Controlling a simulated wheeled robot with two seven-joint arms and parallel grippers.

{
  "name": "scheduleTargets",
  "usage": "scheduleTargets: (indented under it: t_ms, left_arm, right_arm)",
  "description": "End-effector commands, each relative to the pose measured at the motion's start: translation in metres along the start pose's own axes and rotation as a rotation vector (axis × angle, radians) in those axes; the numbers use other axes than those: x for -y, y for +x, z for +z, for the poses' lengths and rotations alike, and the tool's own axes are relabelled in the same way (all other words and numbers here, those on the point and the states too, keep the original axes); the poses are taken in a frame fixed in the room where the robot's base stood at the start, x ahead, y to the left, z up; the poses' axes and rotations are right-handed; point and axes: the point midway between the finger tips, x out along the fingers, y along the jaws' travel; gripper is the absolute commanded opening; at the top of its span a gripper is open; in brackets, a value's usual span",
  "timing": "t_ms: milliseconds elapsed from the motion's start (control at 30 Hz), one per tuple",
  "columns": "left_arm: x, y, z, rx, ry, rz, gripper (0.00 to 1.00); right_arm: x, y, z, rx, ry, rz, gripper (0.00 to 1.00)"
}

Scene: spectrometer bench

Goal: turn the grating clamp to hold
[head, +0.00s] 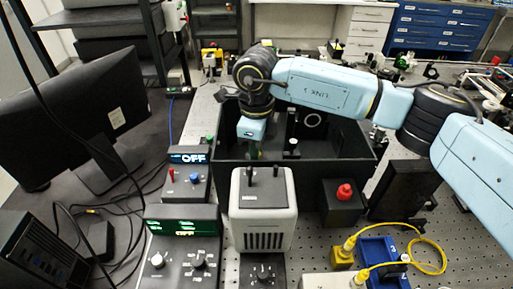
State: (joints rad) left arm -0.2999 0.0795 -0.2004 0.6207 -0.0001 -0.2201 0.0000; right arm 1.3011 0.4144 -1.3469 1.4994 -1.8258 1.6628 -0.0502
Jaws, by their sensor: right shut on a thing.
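My right gripper (250,154) reaches from the right and points down into the left part of an open black box (325,172). Its fingers are shut on a small part there, which I take to be the grating clamp; the fingers and box wall mostly hide it, so its turn position cannot be read. A small post with a pale top (292,146) stands in the box to the right of the gripper, apart from it. A round ring-shaped mount (312,120) shows farther back. My left gripper is not in view.
In front of the box stand a grey lamp housing (263,205) and a black block with a red knob (344,192). A controller reading OFF (188,158) is at left, beside a monitor (75,115). A yellow cable (440,255) loops at front right.

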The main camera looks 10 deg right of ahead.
Motion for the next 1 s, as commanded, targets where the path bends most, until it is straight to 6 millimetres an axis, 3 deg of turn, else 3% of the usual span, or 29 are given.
scheduleTargets:
  t_ms: [333,367,500,833,1000]
  left_arm:
    - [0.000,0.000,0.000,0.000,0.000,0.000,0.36]
    - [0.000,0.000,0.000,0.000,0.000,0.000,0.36]
    - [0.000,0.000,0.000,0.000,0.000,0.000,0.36]
    - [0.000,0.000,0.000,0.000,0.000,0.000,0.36]
    - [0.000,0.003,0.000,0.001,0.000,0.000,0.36]
  right_arm:
    - [0.001,-0.002,0.000,0.000,0.004,-0.002,0.00]
    - [0.001,-0.002,0.000,0.000,0.004,-0.002,0.23]
    - [0.001,-0.001,0.000,0.000,0.003,-0.001,0.41]
    - [0.000,-0.003,0.000,0.001,0.001,-0.001,0.41]
    - [0.001,-0.025,0.001,0.004,0.001,-0.003,0.41]
